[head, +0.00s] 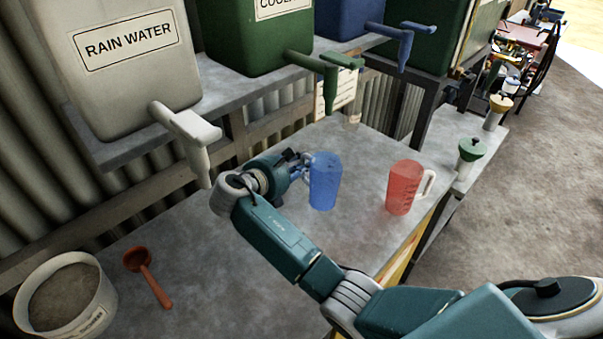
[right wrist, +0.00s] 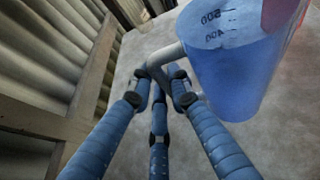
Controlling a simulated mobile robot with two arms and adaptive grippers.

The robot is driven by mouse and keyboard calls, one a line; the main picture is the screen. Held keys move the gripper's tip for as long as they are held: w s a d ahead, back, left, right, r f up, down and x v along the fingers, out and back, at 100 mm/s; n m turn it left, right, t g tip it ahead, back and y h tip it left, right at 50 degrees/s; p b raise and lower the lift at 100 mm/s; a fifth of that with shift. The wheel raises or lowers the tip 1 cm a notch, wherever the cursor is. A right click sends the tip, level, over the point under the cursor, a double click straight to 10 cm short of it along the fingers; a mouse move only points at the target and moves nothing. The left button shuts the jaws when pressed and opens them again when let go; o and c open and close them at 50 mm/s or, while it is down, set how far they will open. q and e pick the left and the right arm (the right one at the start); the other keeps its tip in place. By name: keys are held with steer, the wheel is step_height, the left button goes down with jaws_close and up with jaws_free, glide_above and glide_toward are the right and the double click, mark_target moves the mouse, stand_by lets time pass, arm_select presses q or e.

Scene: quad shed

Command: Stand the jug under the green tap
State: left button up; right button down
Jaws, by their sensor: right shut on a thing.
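A blue jug (head: 325,182) is upright over the grey bench, and I cannot tell whether its base touches the top. My right gripper (head: 305,166) is shut on its handle, left of the jug's body. In the right wrist view the gripper (right wrist: 160,82) closes around the pale handle, beside the marked blue jug (right wrist: 232,62). The green tap (head: 329,76) hangs from a green tank (head: 258,38), farther back and above the jug. A red jug (head: 404,188) with a pale handle stands to the right, near the bench edge. My left gripper is out of view.
A white tap (head: 188,136) on the rain water tank (head: 125,65) hangs at left. A blue tap (head: 405,42) hangs at upper right. A red scoop (head: 148,275) and a white tub (head: 98,308) are at lower left. The bench (head: 352,140) is bare behind the jugs.

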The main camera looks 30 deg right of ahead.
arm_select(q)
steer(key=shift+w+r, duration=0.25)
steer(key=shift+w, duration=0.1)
arm_select(e)
steer(key=shift+f, duration=1.65)
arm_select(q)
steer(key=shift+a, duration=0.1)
arm_select(e)
steer(key=shift+f, duration=0.1)
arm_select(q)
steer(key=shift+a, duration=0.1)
arm_select(e)
steer(key=c, duration=1.6)
jaws_free()
steer(key=shift+c, duration=0.2)
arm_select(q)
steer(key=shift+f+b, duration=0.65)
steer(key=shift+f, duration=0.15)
arm_select(e)
steer(key=v, duration=0.7)
steer(key=shift+a+r, duration=0.25)
steer(key=shift+a, duration=0.05)
steer(key=shift+s+f, duration=0.1)
steer(key=shift+s, duration=0.1)
